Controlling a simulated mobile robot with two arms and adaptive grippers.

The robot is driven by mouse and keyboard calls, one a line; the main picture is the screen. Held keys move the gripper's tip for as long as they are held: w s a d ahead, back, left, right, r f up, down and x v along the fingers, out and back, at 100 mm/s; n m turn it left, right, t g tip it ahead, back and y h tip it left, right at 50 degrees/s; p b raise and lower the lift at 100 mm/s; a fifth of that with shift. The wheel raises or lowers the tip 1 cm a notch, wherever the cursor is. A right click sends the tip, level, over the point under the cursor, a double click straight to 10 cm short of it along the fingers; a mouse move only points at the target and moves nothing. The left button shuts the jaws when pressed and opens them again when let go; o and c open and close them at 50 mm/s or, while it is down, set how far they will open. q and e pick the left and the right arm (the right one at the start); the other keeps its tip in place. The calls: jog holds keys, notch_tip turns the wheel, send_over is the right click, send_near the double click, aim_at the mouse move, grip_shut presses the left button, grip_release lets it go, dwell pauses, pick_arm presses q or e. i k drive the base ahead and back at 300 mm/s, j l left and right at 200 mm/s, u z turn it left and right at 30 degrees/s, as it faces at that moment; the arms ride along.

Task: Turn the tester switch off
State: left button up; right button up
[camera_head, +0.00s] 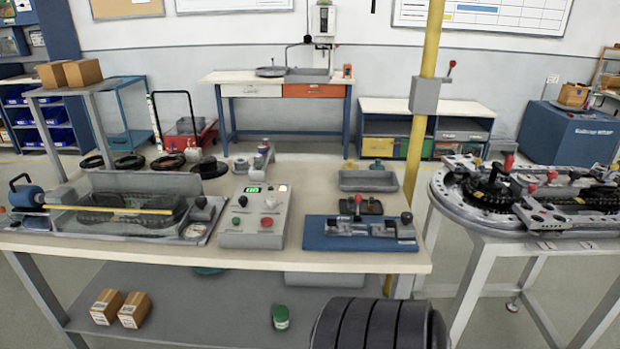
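A grey control box (254,216) stands near the front of the workbench, left of the middle. It has a small lit green display (253,189), a lit indicator beside it, and several red, green and light knobs or buttons. It looks like the tester, but I cannot tell which control is its switch. Right of it is a blue-based fixture (360,240) with metal blocks and a black-knobbed lever (406,218) at its right end. Neither of my grippers is in view.
Left on the workbench (120,252) is a machine with a chain loop and yellow bar (108,210). A grey tray (368,181) and black rings lie behind. A yellow post (419,130) rises at the bench's right side. A ring track table (535,205) stands further right.

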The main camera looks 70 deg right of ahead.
aim_at(243, 200)
jog(key=z, duration=1.9)
